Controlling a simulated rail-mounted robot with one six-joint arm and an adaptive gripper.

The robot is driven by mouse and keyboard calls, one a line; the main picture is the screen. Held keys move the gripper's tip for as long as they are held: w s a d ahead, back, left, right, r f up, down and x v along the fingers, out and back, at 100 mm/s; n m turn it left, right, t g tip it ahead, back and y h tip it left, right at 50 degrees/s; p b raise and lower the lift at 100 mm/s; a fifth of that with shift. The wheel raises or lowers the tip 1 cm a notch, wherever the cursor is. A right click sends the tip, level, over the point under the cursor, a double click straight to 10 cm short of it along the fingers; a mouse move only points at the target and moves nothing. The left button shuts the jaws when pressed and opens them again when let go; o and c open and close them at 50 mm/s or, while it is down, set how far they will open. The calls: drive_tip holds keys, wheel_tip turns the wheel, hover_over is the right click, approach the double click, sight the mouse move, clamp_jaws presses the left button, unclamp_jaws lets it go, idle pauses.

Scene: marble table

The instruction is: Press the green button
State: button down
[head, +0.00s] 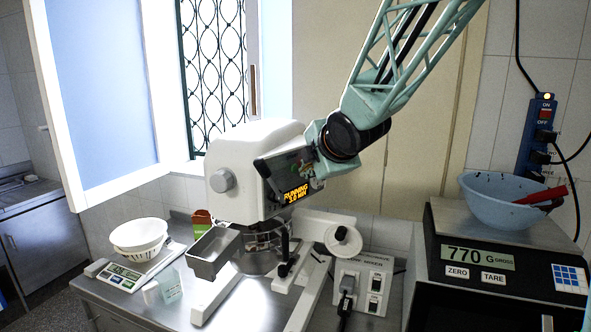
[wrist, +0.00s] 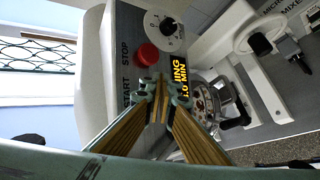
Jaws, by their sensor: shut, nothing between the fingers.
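The white mixer (head: 240,148) stands on the steel table, with a control panel (head: 268,168) on its right side. The wrist view shows a red button (wrist: 147,54) beside the word STOP and a dial (wrist: 165,33). The green button itself is not visible; the spot beside the word START is covered by my fingertips. My gripper (wrist: 158,88) is shut and empty, with its tips right at the panel there. I cannot tell whether they touch it. The display (head: 297,192) shows RUNNING in yellow letters.
A metal chute (head: 213,252) juts from the mixer's front. A small scale (head: 125,275) with a white bowl (head: 139,234) stands at left. A blue bowl (head: 500,200) sits on a larger scale (head: 478,272) at right. A white control box (head: 362,284) stands between.

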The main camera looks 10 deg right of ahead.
drive_tip(key=shift+s+d, duration=0.1)
idle(0.3)
drive_tip(key=s+d+p, duration=0.2)
drive_tip(key=s+d, duration=0.1)
drive_tip(key=shift+s, duration=0.3)
idle(0.4)
idle(0.7)
drive_tip(key=s+d+f+m+g+h+b, duration=0.1)
drive_tip(key=s+d+f+m+g+b, duration=0.1)
drive_tip(key=s+m, duration=0.65)
drive_tip(key=s+d+f+m+g+h+b, duration=0.1)
drive_tip(key=s+d+m+g+h+b, duration=0.15)
drive_tip(key=s, duration=1.15)
drive_tip(key=s+a+f+m+g+b, duration=0.1)
drive_tip(key=s+a+f+m, duration=0.1)
drive_tip(key=s, duration=0.7)
drive_tip(key=s+a+f+m+g+y+b, duration=0.1)
drive_tip(key=s+a+f+m+b, duration=0.1)
drive_tip(key=s, duration=0.7)
drive_tip(key=s+a+f+m+g+y+b, duration=0.1)
drive_tip(key=s+f+m, duration=0.3)
drive_tip(key=s, duration=0.5)
drive_tip(key=shift+s+a+f+m+b, duration=0.2)
drive_tip(key=shift+s+a+m+b, duration=0.15)
drive_tip(key=shift+m, duration=0.35)
